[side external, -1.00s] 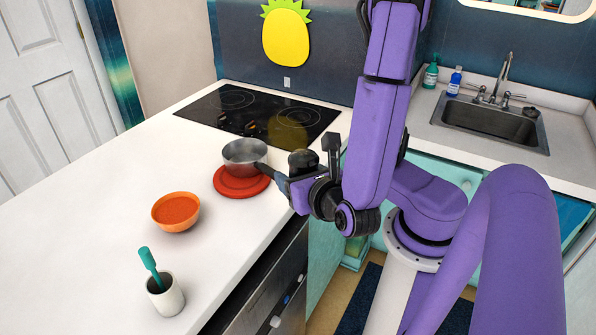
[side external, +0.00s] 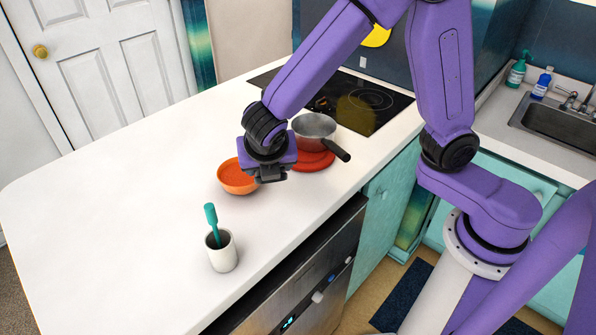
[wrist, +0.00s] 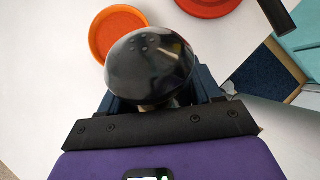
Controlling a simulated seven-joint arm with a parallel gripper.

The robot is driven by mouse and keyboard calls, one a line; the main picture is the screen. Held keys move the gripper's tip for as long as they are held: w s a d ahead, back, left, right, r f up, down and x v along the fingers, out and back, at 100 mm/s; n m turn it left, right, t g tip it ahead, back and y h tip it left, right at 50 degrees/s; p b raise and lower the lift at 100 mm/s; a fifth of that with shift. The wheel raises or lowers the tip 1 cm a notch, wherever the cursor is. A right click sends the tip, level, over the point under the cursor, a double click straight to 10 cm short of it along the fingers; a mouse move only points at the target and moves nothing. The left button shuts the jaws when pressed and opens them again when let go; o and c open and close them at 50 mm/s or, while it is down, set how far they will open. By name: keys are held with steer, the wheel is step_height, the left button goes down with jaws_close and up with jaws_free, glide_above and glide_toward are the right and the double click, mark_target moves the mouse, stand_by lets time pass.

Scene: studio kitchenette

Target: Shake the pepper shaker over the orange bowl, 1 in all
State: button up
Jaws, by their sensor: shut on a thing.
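The pepper shaker (wrist: 150,62) shows in the wrist view as a glossy black dome with small holes in its top. My gripper (side external: 268,174) is shut on it, with the fingers on either side below the dome. In the side view the gripper hides the shaker, so its tilt cannot be told. The orange bowl (side external: 238,186), with orange-red contents, stands on the white counter. It is just left of the gripper in the side view and shows beyond the shaker, to the upper left, in the wrist view (wrist: 97,40).
A white cup (side external: 222,255) with a teal utensil (side external: 211,218) stands nearer the front. The left of the counter (side external: 110,200) is clear.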

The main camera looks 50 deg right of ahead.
steer(key=w+r+n+g+y, duration=0.1)
steer(key=w+r+g+y, duration=0.15)
steer(key=w, duration=0.75)
steer(key=s+a+g+y, duration=0.2)
steer(key=s+g+y, duration=0.3)
steer(key=g, duration=0.7)
steer(key=shift+s+a+r+n+y, duration=0.2)
steer(key=shift+a+n+y, duration=0.15)
steer(key=shift+y, duration=0.4)
step_height(320, 180, down, 3)
steer(key=shift+f, duration=0.1)
steer(key=shift+r, duration=1.6)
